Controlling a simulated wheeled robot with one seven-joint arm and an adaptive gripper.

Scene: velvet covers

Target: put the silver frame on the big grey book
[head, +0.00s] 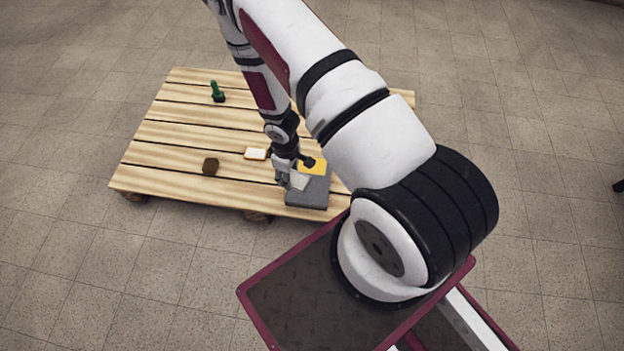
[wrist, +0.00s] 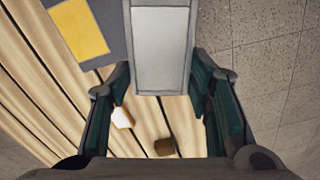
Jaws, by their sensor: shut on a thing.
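The silver frame (wrist: 160,50) is a pale panel with a grey border, held between the two fingers of my gripper (wrist: 160,84) in the wrist view. In the head view the frame (head: 300,181) shows tilted beside my gripper (head: 289,180), over the big grey book (head: 308,197). The book lies at the near right edge of the slatted wooden platform. Part of the book (wrist: 115,28) shows left of the frame in the wrist view. A yellow rectangle (wrist: 78,28) shows on its grey surface. I cannot tell whether the frame touches the book.
On the wooden platform (head: 160,158) are a white and orange piece (head: 255,154), a dark brown block (head: 210,166) and a green item with a dark base (head: 217,92). The platform's left part has bare slats. Tiled floor surrounds it.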

